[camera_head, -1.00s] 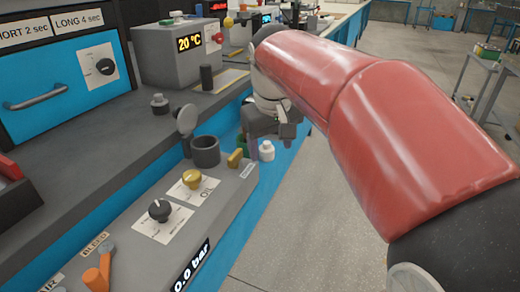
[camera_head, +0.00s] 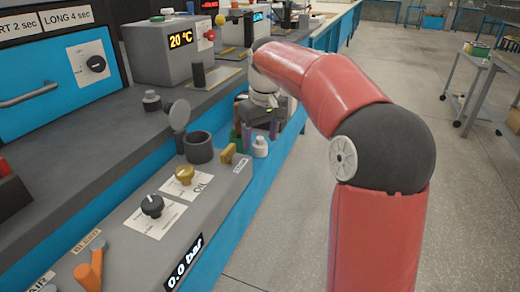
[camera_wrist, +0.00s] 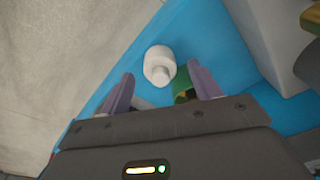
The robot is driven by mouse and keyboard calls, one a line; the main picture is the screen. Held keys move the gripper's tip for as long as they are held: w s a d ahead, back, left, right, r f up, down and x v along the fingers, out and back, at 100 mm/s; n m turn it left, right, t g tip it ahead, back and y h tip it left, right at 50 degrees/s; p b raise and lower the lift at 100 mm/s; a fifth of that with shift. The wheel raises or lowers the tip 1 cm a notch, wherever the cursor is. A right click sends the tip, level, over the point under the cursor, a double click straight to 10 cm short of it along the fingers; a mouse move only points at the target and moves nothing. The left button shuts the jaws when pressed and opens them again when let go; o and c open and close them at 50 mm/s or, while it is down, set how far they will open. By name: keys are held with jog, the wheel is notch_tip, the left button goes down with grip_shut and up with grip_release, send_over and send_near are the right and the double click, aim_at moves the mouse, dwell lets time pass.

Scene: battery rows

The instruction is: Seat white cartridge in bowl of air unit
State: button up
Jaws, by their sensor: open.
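The white cartridge (camera_head: 260,148) stands upright beyond the grey air unit (camera_head: 140,255); it also shows in the wrist view (camera_wrist: 159,66). My gripper (camera_head: 260,133) is open and empty above it, fingers pointing down. In the wrist view my gripper (camera_wrist: 160,73) has a finger on each side of the cartridge in the picture; I cannot tell whether the tips have reached its height. The dark round bowl (camera_head: 201,149) of the air unit looks open at the top, with a round grey lid (camera_head: 179,115) raised beside it. Its inside is hidden.
A green object (camera_wrist: 184,86) sits close beside the cartridge, near the right finger. An orange lever (camera_head: 92,268) and two dials are on the unit. Open floor lies right of the bench.

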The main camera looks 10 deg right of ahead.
jog(key=shift+w+a+f, duration=0.1)
jog(key=shift+f, duration=0.55)
jog(key=c, duration=1.1)
jog(key=shift+c, duration=0.2)
